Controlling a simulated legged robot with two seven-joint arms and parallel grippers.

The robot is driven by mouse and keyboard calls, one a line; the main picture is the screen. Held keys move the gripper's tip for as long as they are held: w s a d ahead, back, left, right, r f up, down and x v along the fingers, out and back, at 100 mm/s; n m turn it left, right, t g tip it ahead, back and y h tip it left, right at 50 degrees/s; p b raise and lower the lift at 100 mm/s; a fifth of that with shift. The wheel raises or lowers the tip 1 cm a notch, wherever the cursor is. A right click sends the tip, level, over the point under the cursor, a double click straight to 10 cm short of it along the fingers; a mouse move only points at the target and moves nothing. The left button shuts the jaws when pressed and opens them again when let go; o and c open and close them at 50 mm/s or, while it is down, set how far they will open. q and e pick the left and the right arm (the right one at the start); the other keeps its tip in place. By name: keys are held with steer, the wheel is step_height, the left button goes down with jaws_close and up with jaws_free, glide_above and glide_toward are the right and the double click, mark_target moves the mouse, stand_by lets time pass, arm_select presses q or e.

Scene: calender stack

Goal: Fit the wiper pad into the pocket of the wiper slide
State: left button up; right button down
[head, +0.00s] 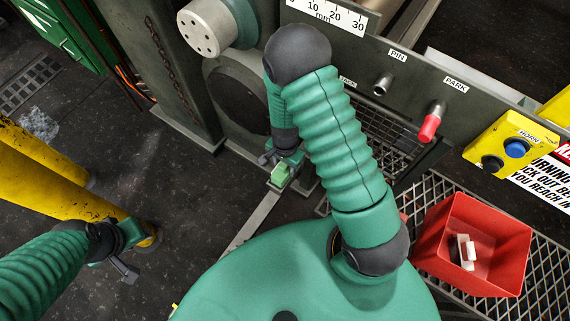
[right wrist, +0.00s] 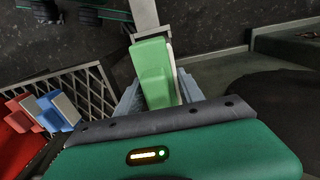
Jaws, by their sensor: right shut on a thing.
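A green pad with a pale edge (right wrist: 155,75) is between the fingers of my right gripper (right wrist: 158,98), which is shut on it. In the head view the pad (head: 280,174) shows just below my right gripper (head: 283,160), partly covered by it. A pale metal bar (head: 246,222), seemingly the wiper slide, runs down-left from the pad. In the right wrist view the bar (right wrist: 145,16) meets the pad's far end. The pocket is hidden, and I cannot tell whether the pad sits in it. My left gripper (head: 130,255) hangs at the lower left, with nothing visible in it.
A red bin (head: 515,250) with a few small pieces stands on grating at the right. A panel (head: 440,85) with PIN, a red PARK knob (head: 430,122) and a yellow HORN box (head: 512,140) lies behind my right arm. Yellow posts (head: 50,175) stand at the left.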

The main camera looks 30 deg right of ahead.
steer(key=shift+f+b, duration=0.75)
steer(key=shift+f, duration=0.35)
steer(key=c, duration=0.7)
jaws_free()
steer(key=shift+o, duration=0.2)
steer(key=shift+r, duration=0.15)
step_height(320, 180, up, 17)
steer(key=p, duration=0.5)
steer(key=shift+f, duration=0.2)
